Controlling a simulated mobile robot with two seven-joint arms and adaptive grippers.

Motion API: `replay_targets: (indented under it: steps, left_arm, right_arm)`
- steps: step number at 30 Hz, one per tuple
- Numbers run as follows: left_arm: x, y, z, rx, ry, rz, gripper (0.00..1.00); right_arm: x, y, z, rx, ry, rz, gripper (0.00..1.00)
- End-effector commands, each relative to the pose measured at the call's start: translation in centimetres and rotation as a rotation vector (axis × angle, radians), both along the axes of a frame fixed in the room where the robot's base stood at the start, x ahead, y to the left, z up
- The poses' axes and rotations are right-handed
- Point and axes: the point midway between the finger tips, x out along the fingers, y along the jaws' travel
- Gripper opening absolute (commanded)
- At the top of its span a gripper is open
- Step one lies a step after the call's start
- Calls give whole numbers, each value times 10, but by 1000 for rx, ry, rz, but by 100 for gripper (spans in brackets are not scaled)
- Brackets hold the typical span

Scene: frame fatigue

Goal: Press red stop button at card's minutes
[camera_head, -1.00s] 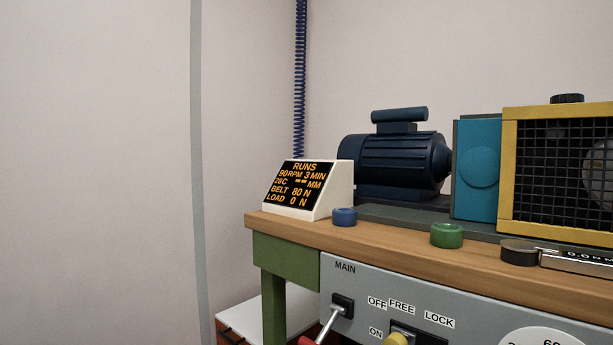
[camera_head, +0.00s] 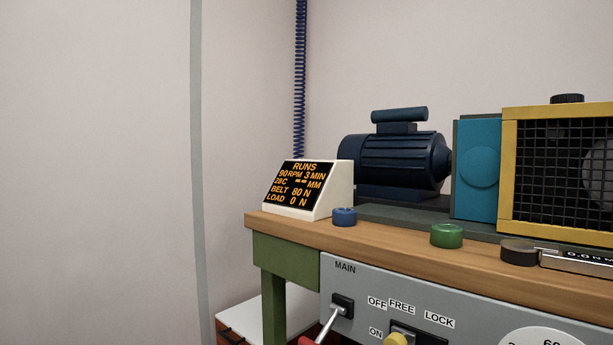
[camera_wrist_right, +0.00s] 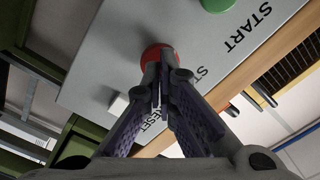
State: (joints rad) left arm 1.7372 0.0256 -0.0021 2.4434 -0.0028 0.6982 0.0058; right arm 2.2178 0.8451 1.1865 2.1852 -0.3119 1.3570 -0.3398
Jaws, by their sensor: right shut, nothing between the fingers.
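The red stop button (camera_wrist_right: 156,55) is on the grey panel (camera_wrist_right: 105,62) in the right wrist view. My right gripper (camera_wrist_right: 161,72) is shut and empty, its fingertips overlapping the button's lower edge; I cannot tell whether they touch it. The label beside the button is partly hidden by a finger. In the head view a slanted display (camera_head: 300,186) reads RUNS, what looks like 90 RPM, 3 MIN, BELT 80 N and LOAD 0 N. My left gripper is not in view.
A green start button (camera_wrist_right: 217,3) and a white reset button (camera_wrist_right: 118,105) flank the red one. In the head view, a blue knob (camera_head: 344,217), a green knob (camera_head: 446,236) and a blue motor (camera_head: 395,165) stand on the wooden bench (camera_head: 400,251). A main switch lever (camera_head: 330,325) is below.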

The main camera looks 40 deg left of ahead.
Motion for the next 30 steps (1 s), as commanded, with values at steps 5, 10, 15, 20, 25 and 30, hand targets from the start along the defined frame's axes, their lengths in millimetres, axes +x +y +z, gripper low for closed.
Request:
replay_targets:
  steps: [5,10,15,20,25,30]
  left_arm:
    - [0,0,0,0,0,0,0]
    - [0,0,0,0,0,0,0]
    - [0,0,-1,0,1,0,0]
    - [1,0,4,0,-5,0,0]
    - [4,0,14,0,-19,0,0]
    - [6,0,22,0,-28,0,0]
  right_arm:
    - [0,0,0,0,0,0,0]
    - [4,0,0,-1,0,0,0]
    - [13,0,0,-2,-1,-1,0]
    - [5,1,1,-2,0,1,0]
    - [-18,0,4,0,-2,1,0]
    - [-39,-1,2,-2,-1,1,0]
